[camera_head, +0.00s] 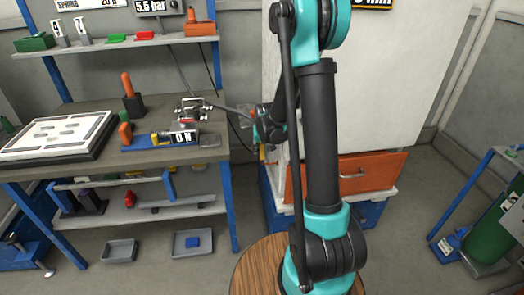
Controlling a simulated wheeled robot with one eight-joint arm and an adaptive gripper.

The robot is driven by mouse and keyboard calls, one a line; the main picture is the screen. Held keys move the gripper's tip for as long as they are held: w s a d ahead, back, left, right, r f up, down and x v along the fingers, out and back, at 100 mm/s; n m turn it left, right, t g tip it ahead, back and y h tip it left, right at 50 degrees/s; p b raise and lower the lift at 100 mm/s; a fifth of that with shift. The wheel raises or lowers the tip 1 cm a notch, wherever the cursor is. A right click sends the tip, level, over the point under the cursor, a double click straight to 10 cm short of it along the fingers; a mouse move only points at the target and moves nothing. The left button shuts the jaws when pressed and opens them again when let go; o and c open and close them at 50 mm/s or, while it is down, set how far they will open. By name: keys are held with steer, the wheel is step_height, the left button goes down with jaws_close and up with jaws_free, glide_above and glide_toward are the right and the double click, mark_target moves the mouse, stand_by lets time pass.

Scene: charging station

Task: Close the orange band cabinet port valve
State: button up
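A white cabinet (388,92) stands behind my arm, with an orange drawer front (385,170) and a metal handle at its lower part. My arm rises in front of the cabinet and bends back down to its left side. My gripper (247,122) is small and partly blurred there, beside the cabinet's left edge. Small orange and yellow parts (262,152) show just below the wrist. I cannot tell whether they belong to a port valve. No valve lever is clearly visible, and my arm hides part of the cabinet's left edge. I cannot tell whether the gripper is open or touching anything.
A workbench (75,108) at the left carries a white slotted plate (52,134), an orange-handled tool (127,83) and a metal fixture (190,108). A dark hose runs from it towards my gripper. A green cylinder (492,232) stands at right. A round wooden top (258,270) is in front.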

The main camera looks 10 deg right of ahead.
steer(key=shift+w+f, duration=0.15)
steer(key=shift+f, duration=0.2)
jaws_close()
stand_by(0.3)
